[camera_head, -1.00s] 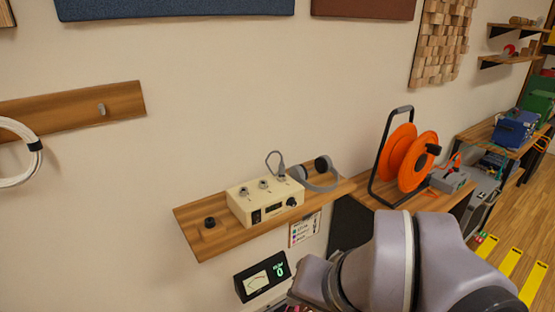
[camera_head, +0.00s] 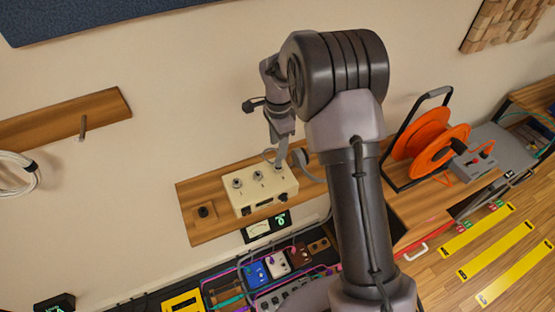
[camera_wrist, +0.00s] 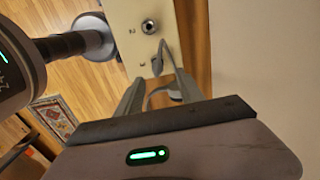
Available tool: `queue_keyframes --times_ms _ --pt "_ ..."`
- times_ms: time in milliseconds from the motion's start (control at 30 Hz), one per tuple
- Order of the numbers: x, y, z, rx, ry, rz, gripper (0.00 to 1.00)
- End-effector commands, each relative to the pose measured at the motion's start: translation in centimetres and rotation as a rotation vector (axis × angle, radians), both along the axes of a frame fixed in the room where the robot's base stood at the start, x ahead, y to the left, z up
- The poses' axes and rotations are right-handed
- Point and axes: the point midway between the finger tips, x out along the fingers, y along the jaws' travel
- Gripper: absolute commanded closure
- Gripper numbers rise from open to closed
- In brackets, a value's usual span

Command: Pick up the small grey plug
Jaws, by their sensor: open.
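The small grey plug (camera_wrist: 157,67) sits at the third socket of a cream box (camera_head: 245,204), and a thin grey cable loops from it. The box's face also shows in the wrist view (camera_wrist: 122,18). My gripper (camera_wrist: 160,76) is open, with one finger on each side of the plug in the wrist view. I cannot tell whether the fingertips are level with the plug or short of it. In the head view my gripper (camera_head: 282,158) points down at the right end of the box, and it mostly hides the plug.
The box stands on a wooden wall shelf (camera_head: 190,225) with a dark knob (camera_head: 203,212) at its left. An orange cable reel (camera_head: 425,145) stands farther right. Pedals (camera_head: 256,273) and cables lie below.

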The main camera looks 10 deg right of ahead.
Motion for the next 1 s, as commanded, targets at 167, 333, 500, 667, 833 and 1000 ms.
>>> queue_keyframes --times_ms 167,333,500,667,833,1000 --pt "-0.1 0.1 -2.2 0.001 0.001 -0.001 0.55" --pt "-0.6 0.2 -5.6 0.001 0.001 0.0 0.55" --pt "-0.5 0.2 -6.8 0.0 -0.002 0.0 0.55" --pt "-0.5 0.2 -6.7 0.0 -0.002 0.0 0.59" --pt "-0.5 0.2 -6.7 0.0 -0.002 0.0 0.93" --pt "-0.5 0.2 -6.7 0.0 -0.002 0.0 1.0"
